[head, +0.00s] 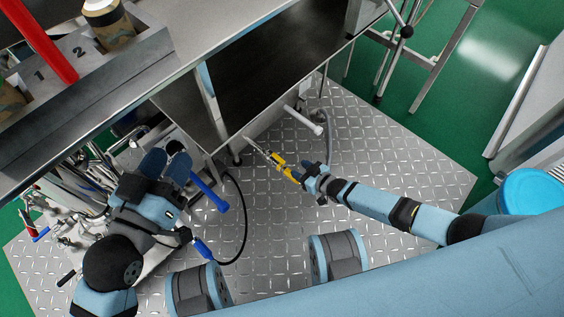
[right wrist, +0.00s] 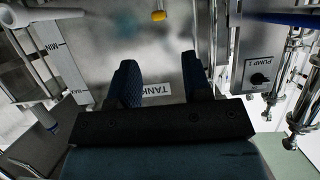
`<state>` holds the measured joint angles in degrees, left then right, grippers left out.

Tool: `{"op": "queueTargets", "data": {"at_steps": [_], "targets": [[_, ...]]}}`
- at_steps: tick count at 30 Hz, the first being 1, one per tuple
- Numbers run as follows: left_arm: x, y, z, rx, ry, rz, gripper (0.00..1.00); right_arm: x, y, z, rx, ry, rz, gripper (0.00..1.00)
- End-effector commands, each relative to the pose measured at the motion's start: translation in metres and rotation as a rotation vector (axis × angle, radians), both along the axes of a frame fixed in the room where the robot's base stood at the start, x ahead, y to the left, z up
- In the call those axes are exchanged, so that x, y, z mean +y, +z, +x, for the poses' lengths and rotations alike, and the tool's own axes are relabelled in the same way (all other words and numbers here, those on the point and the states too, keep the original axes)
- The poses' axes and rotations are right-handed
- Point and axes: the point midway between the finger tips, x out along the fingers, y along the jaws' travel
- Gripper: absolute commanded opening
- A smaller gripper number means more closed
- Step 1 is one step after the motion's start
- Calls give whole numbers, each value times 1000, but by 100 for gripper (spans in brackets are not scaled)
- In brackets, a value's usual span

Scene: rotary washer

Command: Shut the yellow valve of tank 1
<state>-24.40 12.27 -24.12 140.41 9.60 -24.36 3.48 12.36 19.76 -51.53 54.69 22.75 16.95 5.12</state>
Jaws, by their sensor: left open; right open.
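A yellow part (head: 277,160), which looks like the valve handle, sits by a metal pipe under the steel bench in the head view. A small yellow piece (right wrist: 158,15) also shows at the top of the right wrist view, beyond my fingertips. My right gripper (head: 305,172) is close to the yellow part; whether they touch is unclear. In the right wrist view, its dark blue fingers (right wrist: 160,72) are apart with nothing between them, facing a steel wall with a partly hidden tank label (right wrist: 156,90). My left gripper (head: 166,165) is open and empty at the left, near pipework.
A blue handle (head: 211,194) with a black hose lies beside my left gripper. The steel bench (head: 180,70) overhangs the work area. A pump panel (right wrist: 259,78) and pipes stand right in the wrist view. The metal floor (head: 400,160) is clear at right.

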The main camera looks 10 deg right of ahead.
Motion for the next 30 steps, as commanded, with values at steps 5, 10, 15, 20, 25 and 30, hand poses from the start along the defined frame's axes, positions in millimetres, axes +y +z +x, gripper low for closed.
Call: {"op": "queueTargets", "data": {"at_steps": [5,10,15,20,25,30], "targets": [[-2,-35,-1,76,-30,44,43,22,-21,32,-1,1,0,45],[2,-37,7,11,-30,98,43,37,-31,55,-1,0,-1,45],[6,-33,13,-56,-23,135,43,45,-36,68,0,0,-1,45],[7,-30,14,-77,-21,147,43,48,-36,72,0,0,-1,45],[7,-29,14,-78,-20,148,43,48,-36,72,0,0,-1,45],[7,-29,14,-78,-20,148,43,48,-36,72,1,0,-1,17]]}}
